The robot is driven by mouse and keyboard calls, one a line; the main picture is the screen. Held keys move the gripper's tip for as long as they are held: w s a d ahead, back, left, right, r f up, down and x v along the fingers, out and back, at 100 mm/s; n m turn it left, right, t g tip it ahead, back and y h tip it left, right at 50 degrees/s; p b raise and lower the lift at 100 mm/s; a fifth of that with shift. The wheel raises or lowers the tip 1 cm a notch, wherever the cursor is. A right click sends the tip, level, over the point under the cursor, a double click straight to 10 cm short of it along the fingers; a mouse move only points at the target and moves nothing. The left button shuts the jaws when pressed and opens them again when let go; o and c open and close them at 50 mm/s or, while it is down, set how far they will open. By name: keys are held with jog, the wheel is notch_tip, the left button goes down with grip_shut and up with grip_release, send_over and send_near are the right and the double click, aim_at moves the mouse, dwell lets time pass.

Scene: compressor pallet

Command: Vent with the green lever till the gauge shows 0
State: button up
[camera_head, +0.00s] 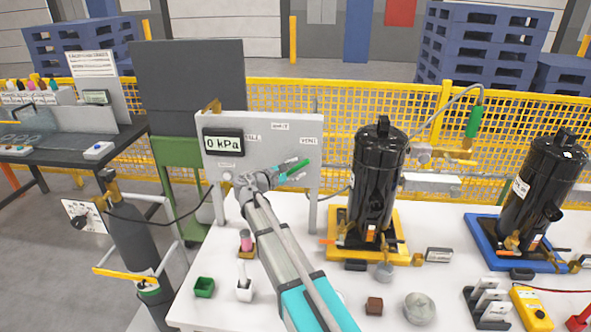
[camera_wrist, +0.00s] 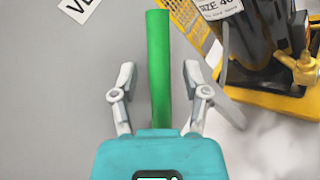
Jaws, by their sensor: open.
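The grey panel (camera_head: 226,183) stands upright at the back of the white table. Its gauge (camera_head: 223,142) reads 0 kPa. The green lever (camera_head: 293,171) sits on the panel's right side, slanting up to the right below the VENT label (camera_head: 308,141). My gripper (camera_head: 285,178) is at the lever, and my arm hides part of the panel's lower middle. In the wrist view the green lever (camera_wrist: 158,65) runs upright between the two fingers of my gripper (camera_wrist: 158,78). The fingers are open, with a gap on each side of the lever.
A black compressor (camera_head: 376,185) stands on a yellow tray (camera_head: 396,251) right of the panel. Another black compressor (camera_head: 538,195) stands on a blue tray (camera_head: 480,232). A dark cylinder (camera_head: 139,235) stands left of the table. Small containers, including a green one (camera_head: 204,287), line the table's front.

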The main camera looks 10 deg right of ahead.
grip_shut()
